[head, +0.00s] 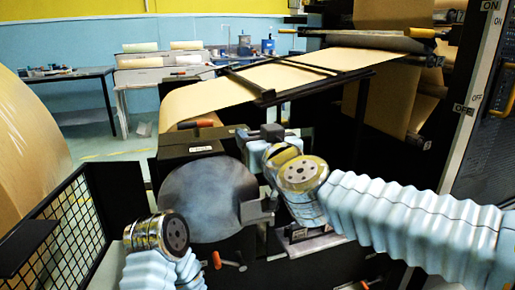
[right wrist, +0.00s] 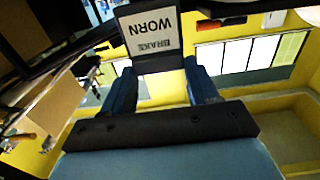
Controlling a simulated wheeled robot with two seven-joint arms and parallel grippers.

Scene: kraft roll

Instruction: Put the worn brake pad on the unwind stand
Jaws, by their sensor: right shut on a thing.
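The worn brake pad (right wrist: 150,38) is a dark block with a white label reading BRAKE WORN in the right wrist view. My right gripper (right wrist: 160,85) is shut on it, one blue finger at each side. In the head view the right gripper (head: 257,150) is partly hidden behind my wrist, and a dark block, likely the pad (head: 272,131), shows at its far end. The unwind stand appears to be the dark boxy unit (head: 183,160) with the grey disc (head: 208,200), just left of my right gripper. My left wrist shows at lower left; its fingers are hidden.
A grey bracket (head: 257,210) sits at the disc's right edge. A red-handled part (head: 228,262) is below the disc. An orange-handled tool (head: 200,124) lies behind the dark unit. A mesh guard (head: 75,225) and big kraft roll (head: 30,150) stand at left.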

